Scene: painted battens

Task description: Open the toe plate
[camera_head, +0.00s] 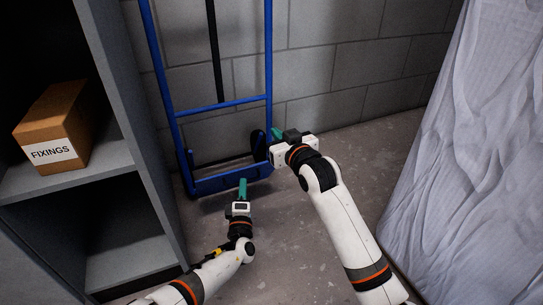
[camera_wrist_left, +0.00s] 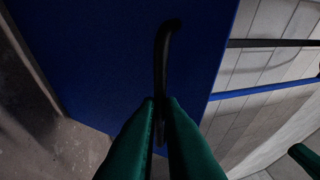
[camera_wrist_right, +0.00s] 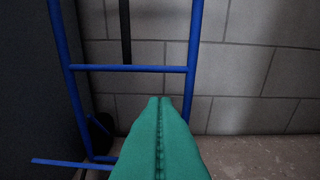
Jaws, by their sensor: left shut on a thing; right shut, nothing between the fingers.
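The blue toe plate (camera_head: 230,181) is at the foot of a blue hand truck (camera_head: 220,105). It fills much of the left wrist view (camera_wrist_left: 120,60), with a thin black bent handle (camera_wrist_left: 162,55) across its face. My left gripper (camera_head: 243,182) is at the plate's front; its green fingers (camera_wrist_left: 160,105) are shut on the handle. My right gripper (camera_head: 277,133) is shut and empty beside the truck's right upright. Its closed fingers show in the right wrist view (camera_wrist_right: 160,105). I cannot tell the plate's exact angle.
The truck stands by a grey block wall (camera_head: 340,65). A grey shelf unit (camera_head: 155,130) with a FIXINGS box (camera_head: 55,125) is close on the left. A pale sheet-covered shape (camera_head: 470,150) stands at the right. Some bare floor (camera_head: 350,140) lies right of the truck.

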